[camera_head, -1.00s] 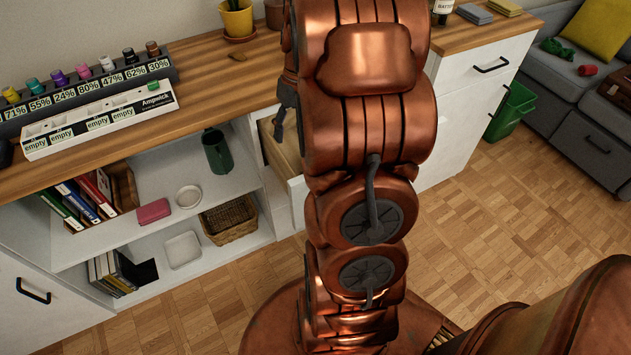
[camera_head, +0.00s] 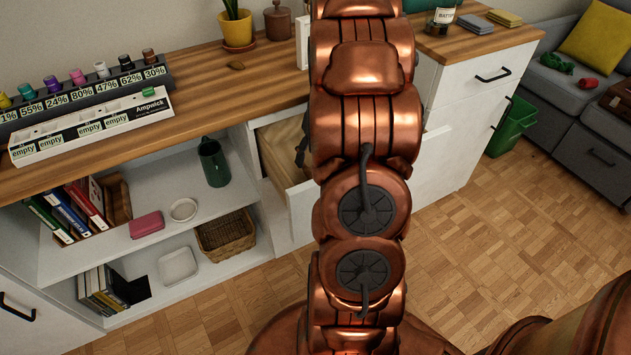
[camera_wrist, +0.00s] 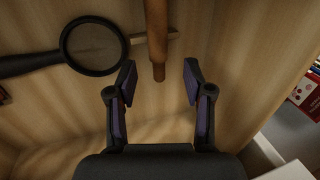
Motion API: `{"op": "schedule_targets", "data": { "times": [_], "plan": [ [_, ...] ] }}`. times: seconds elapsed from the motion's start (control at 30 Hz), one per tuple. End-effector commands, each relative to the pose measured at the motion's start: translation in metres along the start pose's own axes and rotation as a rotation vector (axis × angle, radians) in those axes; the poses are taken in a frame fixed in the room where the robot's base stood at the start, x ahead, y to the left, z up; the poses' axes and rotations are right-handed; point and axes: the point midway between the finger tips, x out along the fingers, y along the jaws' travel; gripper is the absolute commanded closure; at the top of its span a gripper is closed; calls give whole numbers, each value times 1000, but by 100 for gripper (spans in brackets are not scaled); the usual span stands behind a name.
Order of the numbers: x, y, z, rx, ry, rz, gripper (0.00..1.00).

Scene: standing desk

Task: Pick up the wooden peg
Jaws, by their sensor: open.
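The wooden peg (camera_wrist: 157,40) shows in the wrist view as a brown rod with a narrower near end. It lies in the wooden-lined drawer. My gripper (camera_wrist: 158,82) is open in the wrist view, with its two fingers on either side of the peg's near end. I see no contact between the fingers and the peg. In the head view my arm hides most of the open drawer (camera_head: 280,160), and the peg cannot be seen there. A part of my gripper (camera_head: 303,145) shows dark at the drawer, left of the arm.
A black magnifying glass (camera_wrist: 93,46) lies left of the peg, and a thin light wooden piece (camera_wrist: 138,40) lies by it. The drawer walls stand close around my gripper. On the desktop are a potted plant (camera_head: 237,30) and a battery rack (camera_head: 100,95).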

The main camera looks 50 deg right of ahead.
Motion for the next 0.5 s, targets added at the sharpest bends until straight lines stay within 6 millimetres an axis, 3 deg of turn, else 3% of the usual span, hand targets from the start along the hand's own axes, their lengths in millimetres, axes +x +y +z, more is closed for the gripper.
{"op": "schedule_targets", "data": {
  "times": [0.2, 0.5],
  "plan": [
    [30, 2, 2, 1, 0, 0, 49],
    [32, 2, 1, 1, 1, 0, 52]
  ]
}}
